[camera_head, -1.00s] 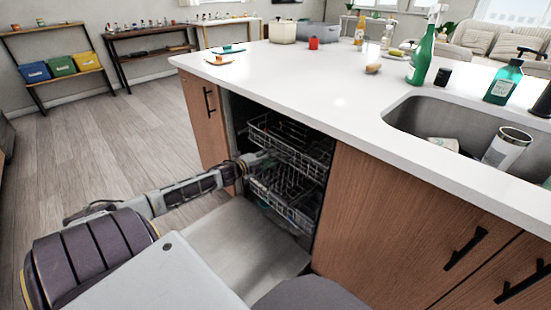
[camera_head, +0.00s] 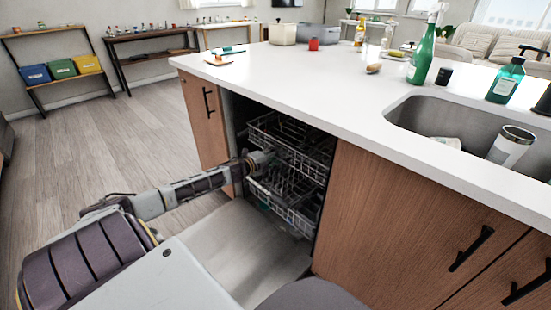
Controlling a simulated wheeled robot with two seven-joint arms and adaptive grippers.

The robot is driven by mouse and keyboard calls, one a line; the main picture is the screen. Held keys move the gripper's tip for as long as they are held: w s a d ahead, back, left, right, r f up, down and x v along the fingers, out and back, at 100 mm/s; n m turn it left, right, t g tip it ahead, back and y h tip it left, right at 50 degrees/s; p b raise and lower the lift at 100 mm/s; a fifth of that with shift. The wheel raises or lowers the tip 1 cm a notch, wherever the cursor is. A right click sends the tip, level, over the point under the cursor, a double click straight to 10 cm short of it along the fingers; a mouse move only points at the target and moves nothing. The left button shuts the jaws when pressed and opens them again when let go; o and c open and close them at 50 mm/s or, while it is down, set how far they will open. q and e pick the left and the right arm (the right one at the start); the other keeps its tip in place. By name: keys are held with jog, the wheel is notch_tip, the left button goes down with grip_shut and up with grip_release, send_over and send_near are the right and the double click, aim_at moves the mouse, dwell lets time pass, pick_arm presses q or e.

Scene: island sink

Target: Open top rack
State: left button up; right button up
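The dishwasher under the counter stands open, with its door (camera_head: 250,255) folded down. The top rack (camera_head: 315,158) is a dark wire basket inside the upper opening. The bottom rack (camera_head: 300,216) sits below it. My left gripper (camera_head: 268,158) is at the left front of the top rack, close to its front edge. Its fingers are small and dark against the wires, so I cannot tell whether they are open or shut, or whether they touch the rack. My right gripper is not in view.
The white counter (camera_head: 310,90) overhangs the dishwasher. A wooden cabinet panel (camera_head: 370,220) stands right of the opening and another (camera_head: 206,118) left of it. The sink (camera_head: 420,118) holds a metal cup (camera_head: 510,146). Floor (camera_head: 130,150) is clear at left.

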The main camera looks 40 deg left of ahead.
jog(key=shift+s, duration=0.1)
pick_arm(q)
grip_shut()
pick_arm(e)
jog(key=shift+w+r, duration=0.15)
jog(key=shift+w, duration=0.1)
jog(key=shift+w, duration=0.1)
pick_arm(q)
jog(key=shift+s, duration=0.1)
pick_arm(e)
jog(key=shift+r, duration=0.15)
